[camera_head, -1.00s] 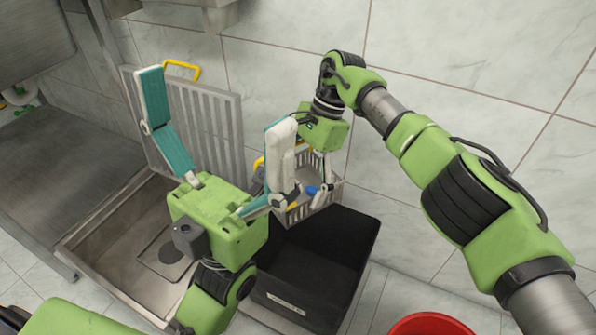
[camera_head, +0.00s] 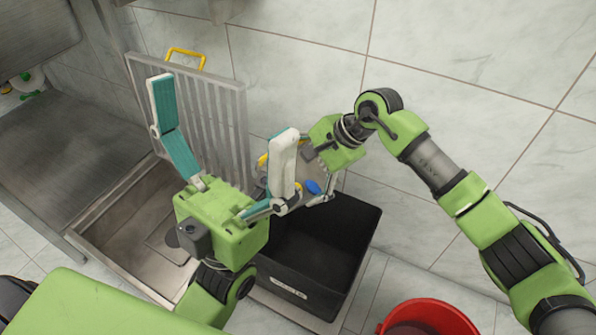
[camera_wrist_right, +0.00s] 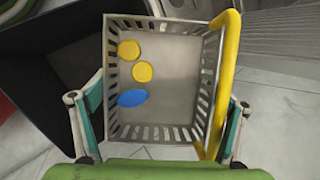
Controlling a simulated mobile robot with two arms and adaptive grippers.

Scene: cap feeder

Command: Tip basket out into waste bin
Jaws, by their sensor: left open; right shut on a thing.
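The grey slatted basket (camera_wrist_right: 178,78) with a yellow handle (camera_wrist_right: 222,90) is in my right gripper (camera_wrist_right: 158,108), whose fingers are on either side of it. Two yellow caps (camera_wrist_right: 129,49) and a blue cap (camera_wrist_right: 132,98) lie in it in the right wrist view. In the head view the basket (camera_head: 312,172) is tilted, partly hidden behind my left gripper, above the back of the black bin (camera_head: 345,225). The blue cap (camera_head: 313,187) shows there. My left gripper (camera_head: 222,108) is open and empty, its fingers spread, left of the basket.
A red bucket (camera_head: 428,312) stands on the floor at the lower right. A steel basin (camera_head: 130,235) with a raised slatted grate (camera_head: 235,125) is at the left, beside a steel counter (camera_head: 60,160). The tiled wall is close behind the basket.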

